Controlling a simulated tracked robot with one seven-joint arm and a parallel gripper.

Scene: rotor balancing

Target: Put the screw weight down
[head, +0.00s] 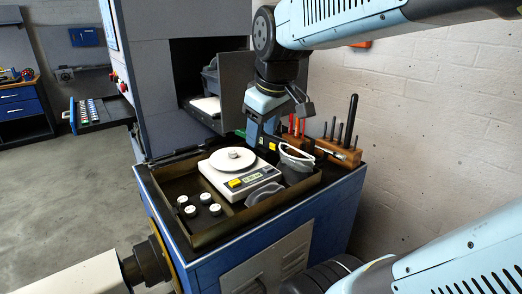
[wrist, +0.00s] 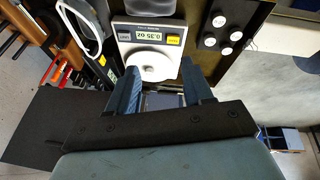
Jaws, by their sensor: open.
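A small grey metal piece (head: 234,154), which looks like the screw weight, rests on the round white pan (head: 232,160) of a digital scale (head: 240,178). The scale also shows in the wrist view (wrist: 118,25), its display seeming to read 0.35 oz. There the pan (wrist: 150,66) lies just beyond my fingers, with a pale round shape on it that I cannot make out clearly. My gripper (head: 262,135) is above and just behind the scale in the head view. In the wrist view its two blue fingers (wrist: 162,88) stand apart with nothing seen between them.
The scale stands in a dark tray (head: 192,238) on a blue cabinet. Several white-topped cylinders (head: 198,203) stand at the tray's front left. A grey dish (head: 293,192) and white-rimmed goggles (head: 297,157) lie at right. A wooden tool block (head: 338,150) stands behind.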

